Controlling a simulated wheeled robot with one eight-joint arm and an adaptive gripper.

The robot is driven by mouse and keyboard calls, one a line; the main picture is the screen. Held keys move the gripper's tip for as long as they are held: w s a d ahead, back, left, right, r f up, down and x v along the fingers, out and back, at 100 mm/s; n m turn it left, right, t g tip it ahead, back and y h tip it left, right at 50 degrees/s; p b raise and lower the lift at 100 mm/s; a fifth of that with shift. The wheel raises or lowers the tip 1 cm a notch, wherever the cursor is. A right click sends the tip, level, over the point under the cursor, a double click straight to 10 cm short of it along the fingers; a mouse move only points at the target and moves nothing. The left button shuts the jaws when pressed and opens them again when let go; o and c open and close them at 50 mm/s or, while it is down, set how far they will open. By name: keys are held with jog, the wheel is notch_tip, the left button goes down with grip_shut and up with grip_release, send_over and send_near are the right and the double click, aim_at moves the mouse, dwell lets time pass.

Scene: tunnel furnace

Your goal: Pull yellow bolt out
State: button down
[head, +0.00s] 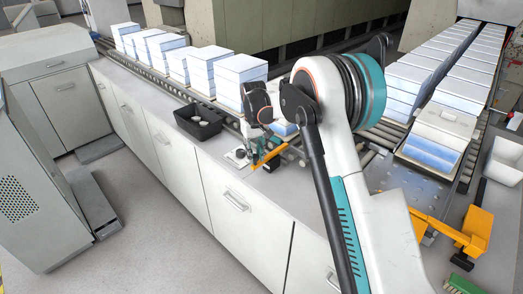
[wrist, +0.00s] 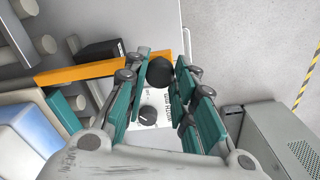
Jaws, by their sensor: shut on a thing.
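The yellow bolt is an orange-yellow bar (wrist: 88,71) running left from my fingers in the wrist view. It also shows in the head view (head: 270,153), at the front edge of the counter below the rollers. A round black knob (wrist: 160,71) sits at its right end. My gripper (wrist: 163,72) is shut on the bolt at this knob, one finger on each side. The fingers hide where the knob joins the bar. In the head view my gripper (head: 255,154) reaches down at the bolt's left end. A black block (wrist: 100,51) lies beside the bar.
A white panel with a black dial (wrist: 148,112) lies under my fingers. A black bin (head: 198,125) stands on the counter to the left. Stacked white and blue blocks (head: 240,82) line the rollers behind. Open floor lies in front of the cabinets.

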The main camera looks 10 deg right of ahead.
jog(key=shift+s+a, duration=0.1)
jog(key=shift+a, duration=0.05)
jog(key=c, duration=1.3)
grip_release()
jog(key=shift+s+a, duration=0.1)
jog(key=shift+a, duration=0.05)
notch_tip(320, 180, up, 12)
